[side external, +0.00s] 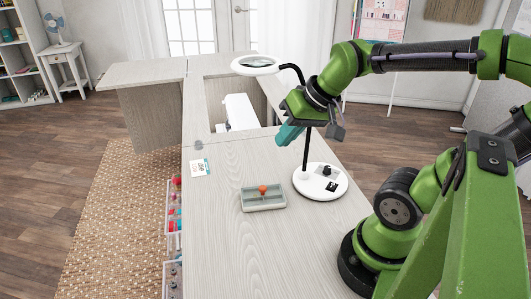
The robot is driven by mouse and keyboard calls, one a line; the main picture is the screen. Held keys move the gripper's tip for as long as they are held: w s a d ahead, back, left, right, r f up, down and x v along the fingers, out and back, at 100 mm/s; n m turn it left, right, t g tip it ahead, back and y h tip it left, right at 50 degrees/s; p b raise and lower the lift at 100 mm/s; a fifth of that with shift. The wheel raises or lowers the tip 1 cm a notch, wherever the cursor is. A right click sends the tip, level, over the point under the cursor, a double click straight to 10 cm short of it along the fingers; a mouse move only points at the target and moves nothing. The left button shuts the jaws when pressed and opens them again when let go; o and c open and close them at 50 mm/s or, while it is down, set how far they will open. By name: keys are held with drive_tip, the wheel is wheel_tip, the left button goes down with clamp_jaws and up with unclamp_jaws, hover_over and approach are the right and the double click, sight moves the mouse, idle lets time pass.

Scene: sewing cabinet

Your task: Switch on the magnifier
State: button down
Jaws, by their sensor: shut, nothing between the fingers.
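The magnifier stands on the cabinet top, with a round white base (309,189), a black stem and a white ring lens head (256,64) reaching out to the left. On the base are a black knob (326,170) and a small black square part (331,187) with markings; which one is the switch, and its setting, are too small to tell. My gripper (287,138) is shut and empty, its teal end pointing down and left. It is above the cabinet top, higher than the base and in front of part of the stem in this view.
A grey tray (264,204) holding an orange-red round-topped item (262,189) lies left of the base. A small card (201,168) lies farther left. A white machine (240,112) sits in the cabinet's recess behind. The front cabinet top (225,255) is clear.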

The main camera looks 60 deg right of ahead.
drive_tip(key=s+d+f+g, duration=0.2)
drive_tip(key=d+f+g, duration=0.15)
drive_tip(key=d, duration=0.85)
drive_tip(key=n+g+y, duration=0.1)
drive_tip(key=n+g, duration=0.2)
drive_tip(key=n, duration=0.3)
hover_over(328, 186)
drive_tip(key=d, duration=0.3)
wheel_tip(328, 186, down, 2)
drive_tip(key=shift+f, duration=0.1)
drive_tip(key=a+f, duration=0.1)
drive_tip(key=f, duration=0.8)
drive_tip(key=a+f, duration=0.1)
drive_tip(key=f, duration=0.3)
drive_tip(key=shift+a+f, duration=0.35)
